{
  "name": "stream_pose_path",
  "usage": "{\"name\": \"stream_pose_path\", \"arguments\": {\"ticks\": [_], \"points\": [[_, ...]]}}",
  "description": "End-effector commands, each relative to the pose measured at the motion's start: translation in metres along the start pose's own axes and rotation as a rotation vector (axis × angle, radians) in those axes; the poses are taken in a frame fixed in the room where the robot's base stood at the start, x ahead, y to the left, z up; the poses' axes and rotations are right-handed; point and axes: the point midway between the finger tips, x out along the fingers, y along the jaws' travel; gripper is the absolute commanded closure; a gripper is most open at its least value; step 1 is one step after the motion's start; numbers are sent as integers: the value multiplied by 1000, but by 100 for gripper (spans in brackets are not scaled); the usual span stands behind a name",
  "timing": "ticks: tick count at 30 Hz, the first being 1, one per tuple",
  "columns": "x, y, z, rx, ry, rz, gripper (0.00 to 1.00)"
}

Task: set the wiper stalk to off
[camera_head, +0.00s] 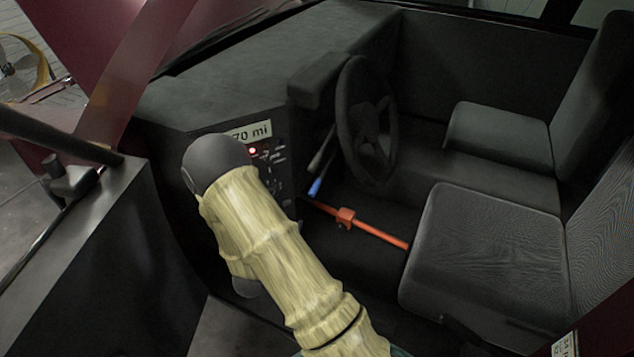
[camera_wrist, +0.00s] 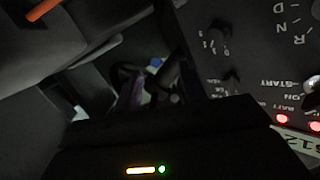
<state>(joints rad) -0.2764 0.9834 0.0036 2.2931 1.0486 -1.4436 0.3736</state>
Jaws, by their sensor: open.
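A dark stalk with a blue tip (camera_head: 315,187) sticks out beside the steering wheel (camera_head: 366,122), low and to its left. A plain dark stalk (camera_head: 323,150) is just above it. I cannot tell from any label which of them is the wiper stalk, or read its setting. In the wrist view a small blue patch (camera_wrist: 156,62) shows among dim dark shapes. My gripper (camera_wrist: 152,88) is open near these shapes; its fingers are dim, and contact cannot be told. In the head view my sleeved arm hides it.
A dash panel (camera_head: 268,165) with switches and a red light is right beside my arm; its labelled knobs (camera_wrist: 222,45) fill the wrist view's right. An orange bar (camera_head: 375,232) crosses below the wheel. Seats (camera_head: 480,255) stand to the right.

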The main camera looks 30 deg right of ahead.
Motion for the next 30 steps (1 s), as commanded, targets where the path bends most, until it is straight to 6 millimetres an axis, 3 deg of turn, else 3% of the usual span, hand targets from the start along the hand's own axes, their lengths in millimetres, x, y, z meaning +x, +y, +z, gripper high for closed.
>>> {"name": "stream_pose_path", "arguments": {"ticks": [6, 19, 23, 30], "points": [[-10, 13, -5, -30, 193, 16, 59], [-8, 14, -7, -31, 207, 17, 59], [3, 14, -10, -30, 207, 19, 59], [40, 15, -18, -30, 208, 19, 59]]}}
